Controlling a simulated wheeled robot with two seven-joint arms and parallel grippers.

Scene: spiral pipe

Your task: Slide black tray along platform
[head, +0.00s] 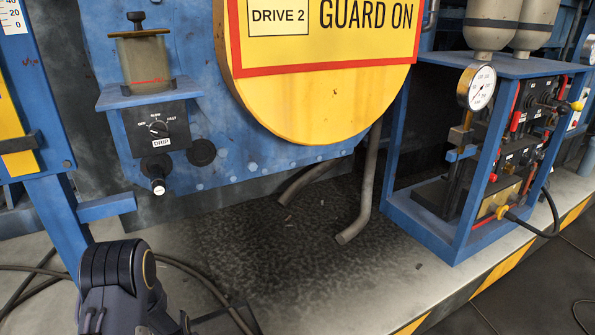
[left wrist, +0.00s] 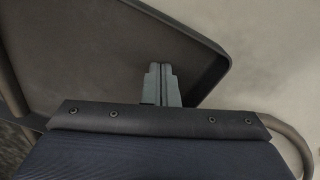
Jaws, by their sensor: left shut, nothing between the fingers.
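The black tray (left wrist: 110,50) fills much of the left wrist view, a dark flat panel with a raised rim and a rounded corner at upper right. My left gripper (left wrist: 159,70) is shut, its two grey fingers together with nothing between them. The fingers overlap the tray's surface in that view; I cannot tell whether they touch it. In the head view my left arm shows at the lower left, and its fingertips are hidden. A thin dark edge beside it at the bottom may be part of the tray. The pale platform (head: 480,262) runs along the machine. My right gripper is not in view.
A dark speckled stain (head: 290,255) covers the platform under two bent pipes (head: 362,190). A blue frame with a gauge (head: 477,87) stands at right. A black cable (head: 190,270) lies near my left arm. A yellow-black striped edge (head: 500,272) borders the platform.

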